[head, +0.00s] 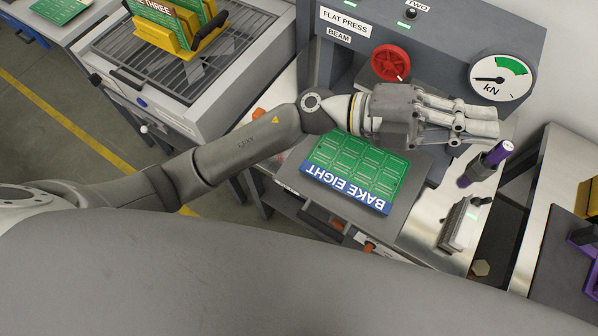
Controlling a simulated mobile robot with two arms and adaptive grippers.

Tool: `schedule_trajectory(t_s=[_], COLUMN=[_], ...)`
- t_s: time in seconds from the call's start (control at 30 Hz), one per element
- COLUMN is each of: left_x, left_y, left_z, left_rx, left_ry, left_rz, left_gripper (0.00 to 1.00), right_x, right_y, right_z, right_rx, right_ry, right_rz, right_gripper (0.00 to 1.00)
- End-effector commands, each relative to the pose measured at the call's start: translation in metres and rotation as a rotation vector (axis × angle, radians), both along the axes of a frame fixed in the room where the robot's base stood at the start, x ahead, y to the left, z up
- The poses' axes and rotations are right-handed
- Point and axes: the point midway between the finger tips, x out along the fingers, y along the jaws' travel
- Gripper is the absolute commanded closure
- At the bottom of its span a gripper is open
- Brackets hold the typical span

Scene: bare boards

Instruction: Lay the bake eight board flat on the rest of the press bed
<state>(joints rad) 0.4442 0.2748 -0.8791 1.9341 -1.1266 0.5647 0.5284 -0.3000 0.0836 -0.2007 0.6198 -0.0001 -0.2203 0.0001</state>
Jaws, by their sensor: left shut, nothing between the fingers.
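The bake eight board (352,173) is a green circuit board with a blue edge strip lettered "BAKE EIGHT", upside down in the head view. It lies, apparently flat, on the dark grey press bed (402,210) below the beam. My left arm comes in from the left and passes over the far edge of the board. My left gripper (492,131) is above and to the right of the board, shut and empty. It is apart from the board. My right gripper is not in view.
The flat press (440,40) stands behind, with a red handwheel (390,63) and a kN gauge (502,78). A purple-handled tool (486,163) and a brush-like block (462,222) are right of the bed. A yellow rack (165,35) with boards stands on the grille at upper left.

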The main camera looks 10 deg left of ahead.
Motion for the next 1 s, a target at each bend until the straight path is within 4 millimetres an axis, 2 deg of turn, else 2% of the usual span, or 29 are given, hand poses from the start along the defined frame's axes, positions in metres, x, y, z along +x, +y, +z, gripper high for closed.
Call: schedule_trajectory(t_s=[0.1, 0.17, 0.2, 0.27, 0.33, 0.43, 0.5, 0.6, 0.7, 0.87, 1.0], left_x=[-0.031, -0.041, -0.044, -0.043, -0.036, -0.014, 0.004, 0.026, 0.039, 0.044, 0.037], left_y=[-0.009, -0.003, 0.005, 0.023, 0.052, 0.105, 0.143, 0.188, 0.217, 0.234, 0.236], left_z=[-0.055, -0.088, -0.11, -0.143, -0.178, -0.215, -0.229, -0.236, -0.235, -0.238, -0.254], left_rx=[0.258, 0.404, 0.507, 0.672, 0.876, 1.172, 1.361, 1.578, 1.715, 1.789, 1.788], left_ry=[-0.156, -0.219, -0.256, -0.303, -0.344, -0.375, -0.378, -0.365, -0.346, -0.331, -0.328], left_rz=[-0.213, -0.31, -0.369, -0.45, -0.532, -0.616, -0.65, -0.675, -0.683, -0.686, -0.689], left_gripper=[1.0, 1.0, 1.0, 1.0, 1.0, 1.0, 1.0, 1.0, 1.0, 1.0, 1.0], right_x=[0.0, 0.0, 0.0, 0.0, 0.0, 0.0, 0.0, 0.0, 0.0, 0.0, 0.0], right_y=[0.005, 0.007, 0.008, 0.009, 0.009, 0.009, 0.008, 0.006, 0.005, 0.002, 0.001], right_z=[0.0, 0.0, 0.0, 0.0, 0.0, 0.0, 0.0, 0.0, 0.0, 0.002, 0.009], right_rx=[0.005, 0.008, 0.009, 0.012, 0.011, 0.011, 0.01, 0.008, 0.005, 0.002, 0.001], right_ry=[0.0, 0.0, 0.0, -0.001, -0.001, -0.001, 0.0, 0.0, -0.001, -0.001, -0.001], right_rz=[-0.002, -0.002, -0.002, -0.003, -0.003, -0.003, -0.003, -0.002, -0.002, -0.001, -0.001], right_gripper=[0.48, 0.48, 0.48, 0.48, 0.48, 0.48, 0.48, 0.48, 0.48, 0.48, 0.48])
